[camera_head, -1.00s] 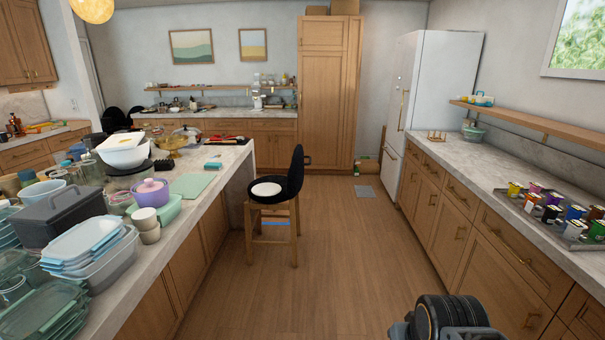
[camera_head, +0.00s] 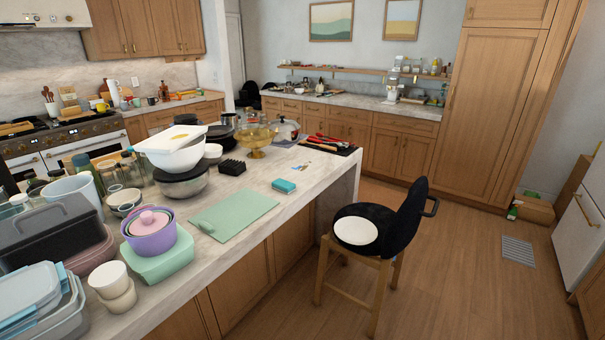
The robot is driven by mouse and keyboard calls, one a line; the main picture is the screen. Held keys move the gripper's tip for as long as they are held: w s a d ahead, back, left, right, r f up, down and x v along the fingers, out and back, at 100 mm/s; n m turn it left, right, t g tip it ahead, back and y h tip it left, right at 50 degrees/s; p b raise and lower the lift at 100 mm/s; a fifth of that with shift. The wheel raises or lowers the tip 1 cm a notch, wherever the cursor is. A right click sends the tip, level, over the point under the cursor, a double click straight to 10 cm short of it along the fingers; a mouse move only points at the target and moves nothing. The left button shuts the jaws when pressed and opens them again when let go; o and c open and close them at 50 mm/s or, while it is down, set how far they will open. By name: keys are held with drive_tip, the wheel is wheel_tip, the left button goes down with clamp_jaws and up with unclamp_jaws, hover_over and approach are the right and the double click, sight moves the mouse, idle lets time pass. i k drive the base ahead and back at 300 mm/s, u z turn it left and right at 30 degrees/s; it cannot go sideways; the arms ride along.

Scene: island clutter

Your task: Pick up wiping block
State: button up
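A small teal block (camera_head: 284,186), which looks like the wiping block, lies flat on the island countertop (camera_head: 318,178). It sits near the island's aisle-side edge, beyond a light green board (camera_head: 236,215) and apart from it. Its top and front side show, and nothing covers it. My gripper is not in view.
A black ridged block (camera_head: 231,167) and stacked bowls (camera_head: 176,150) stand left of the teal block. A purple pot (camera_head: 149,232) and white cups (camera_head: 112,287) crowd the near island. A black chair (camera_head: 397,225) with a white plate (camera_head: 356,231) stands beside the island.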

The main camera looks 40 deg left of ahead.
sight(281, 184)
drive_tip(key=u, duration=0.4)
drive_tip(key=i, duration=1.55)
drive_tip(key=u, duration=1.75)
drive_tip(key=i, duration=1.2)
drive_tip(key=u, duration=0.7)
